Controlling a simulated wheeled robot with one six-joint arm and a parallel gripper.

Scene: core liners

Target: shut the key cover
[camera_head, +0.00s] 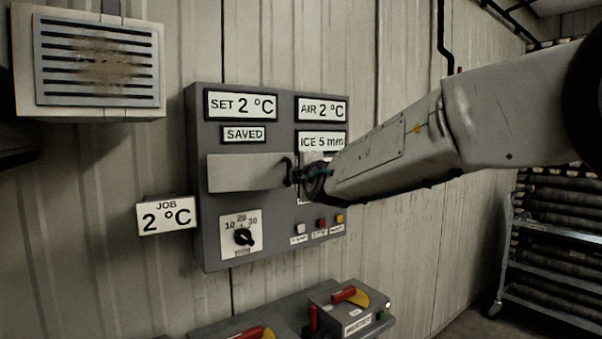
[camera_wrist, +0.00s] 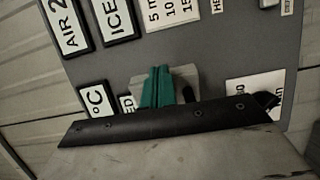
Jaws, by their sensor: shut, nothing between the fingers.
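A grey control box (camera_head: 270,240) hangs on the wall. The key cover appears to be the plain light grey plate (camera_head: 240,173) across its middle, with a dark hooked handle (camera_head: 288,172) near its right edge. In the wrist view the plate (camera_wrist: 188,74) is partly hidden behind my fingers. My gripper (camera_head: 304,173) is shut and empty, its teal fingertips at the handle's right; it also shows in the wrist view (camera_wrist: 157,84). I cannot tell whether they touch the handle. A white label with 5, 10 and 15 (camera_wrist: 170,12) lies uncovered beyond the plate.
A dial (camera_head: 243,237) and several small buttons (camera_head: 321,223) sit below the plate. Display signs (camera_head: 240,105) are above it. A JOB sign (camera_head: 166,216) is at the left. A lower box with red-handled switches (camera_head: 350,310) juts out below. A pipe rack (camera_head: 555,240) stands right.

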